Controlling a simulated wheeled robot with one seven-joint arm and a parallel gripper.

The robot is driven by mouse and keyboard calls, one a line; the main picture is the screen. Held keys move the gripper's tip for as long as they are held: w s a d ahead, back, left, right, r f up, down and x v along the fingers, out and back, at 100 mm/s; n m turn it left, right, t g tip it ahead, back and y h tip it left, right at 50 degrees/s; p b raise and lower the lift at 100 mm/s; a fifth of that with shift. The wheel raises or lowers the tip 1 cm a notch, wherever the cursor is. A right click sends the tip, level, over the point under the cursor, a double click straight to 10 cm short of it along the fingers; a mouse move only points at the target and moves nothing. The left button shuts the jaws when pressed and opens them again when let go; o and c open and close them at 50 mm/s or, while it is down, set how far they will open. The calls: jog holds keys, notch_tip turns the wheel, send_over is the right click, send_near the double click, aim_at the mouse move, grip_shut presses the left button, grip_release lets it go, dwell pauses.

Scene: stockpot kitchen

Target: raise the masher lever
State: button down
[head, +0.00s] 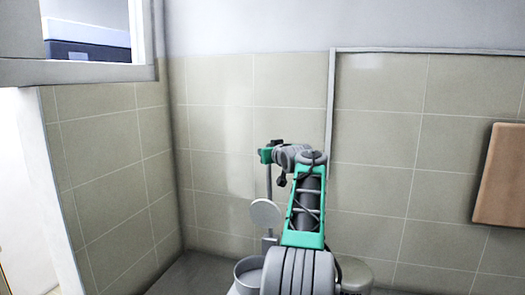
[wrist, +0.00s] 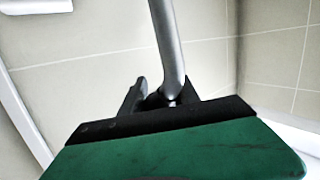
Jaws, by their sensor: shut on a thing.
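In the wrist view, a smooth grey bar, the masher lever (wrist: 167,42), comes down from the top edge to my gripper (wrist: 160,97). My gripper's dark fingers are shut around its lower end. The green hand fills the bottom of that view and hides part of the grip. In the head view, my green hand is at the top of a thin upright grey post (head: 269,185), and my fingers cannot be made out clearly. A pale round disc (head: 265,212) sits beside this post. Below it is an open grey round pot (head: 249,272), partly hidden by my arm.
A tiled wall (head: 215,130) stands close behind, with a corner at the left. A lidded round container (head: 355,275) is right of my arm. A brown board (head: 502,175) hangs on the right wall. A window opening is at the upper left.

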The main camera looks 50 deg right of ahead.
jog(key=shift+w+d+f, duration=0.1)
jog(key=shift+d+f, duration=0.15)
jog(key=shift+f, duration=0.35)
jog(key=shift+d+f, duration=0.25)
jog(key=shift+f, duration=0.3)
jog(key=shift+d, duration=0.1)
jog(key=c, duration=1.3)
grip_release()
jog(key=shift+c, duration=0.2)
jog(key=o, duration=0.4)
jog(key=shift+d, duration=0.2)
jog(key=shift+o, duration=0.2)
jog(key=b+v, duration=0.4)
jog(key=v, duration=0.3)
jog(key=shift+s+a+r, duration=0.2)
jog(key=shift+s+r, duration=0.05)
jog(key=shift+r, duration=0.2)
